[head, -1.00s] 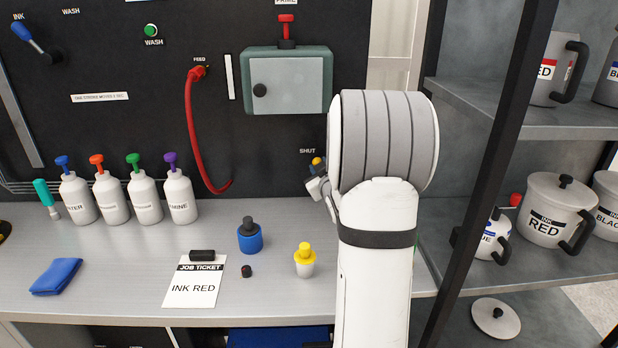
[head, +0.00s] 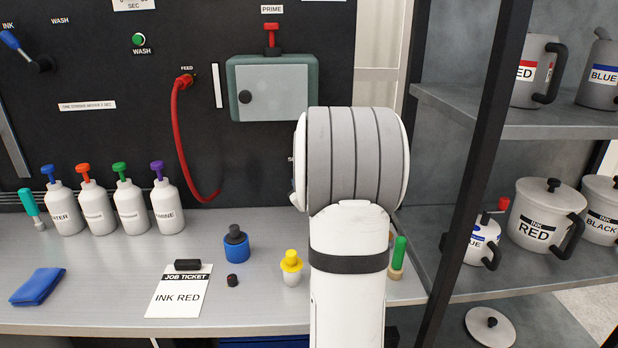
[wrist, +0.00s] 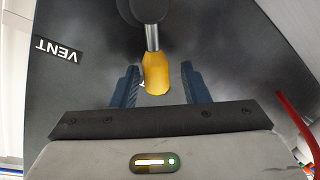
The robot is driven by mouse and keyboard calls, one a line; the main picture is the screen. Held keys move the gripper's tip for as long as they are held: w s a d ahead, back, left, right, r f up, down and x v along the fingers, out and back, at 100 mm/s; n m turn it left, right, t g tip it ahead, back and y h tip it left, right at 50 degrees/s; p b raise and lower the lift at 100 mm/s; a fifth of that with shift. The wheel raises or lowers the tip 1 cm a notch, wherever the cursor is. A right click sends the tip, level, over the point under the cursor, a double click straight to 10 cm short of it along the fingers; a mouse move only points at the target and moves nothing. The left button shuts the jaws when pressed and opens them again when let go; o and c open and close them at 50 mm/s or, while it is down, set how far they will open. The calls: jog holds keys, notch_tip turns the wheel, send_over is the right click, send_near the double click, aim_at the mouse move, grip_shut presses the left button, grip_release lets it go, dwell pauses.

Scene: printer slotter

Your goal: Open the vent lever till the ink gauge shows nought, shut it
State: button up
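The vent lever (wrist: 156,74) shows in the wrist view, with a yellow tip on a metal rod from a dark hub. A VENT label (wrist: 59,49) appears upside down left of it. My gripper (wrist: 159,86) is open, its blue fingers on either side of the yellow tip with gaps visible. In the head view my arm hides the lever and gripper. A narrow white vertical strip (head: 218,86) is beside the green-grey box; I cannot tell whether it is the ink gauge or what it reads.
The green-grey box (head: 272,88) and red feed hose (head: 186,140) are on the dark panel. A shelf rack (head: 540,120) stands at right.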

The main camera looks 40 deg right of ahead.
jog(key=shift+o, duration=0.5)
jog(key=shift+d+r, duration=0.1)
jog(key=shift+s, duration=0.15)
jog(key=v, duration=0.7)
jog(key=shift+s, duration=0.25)
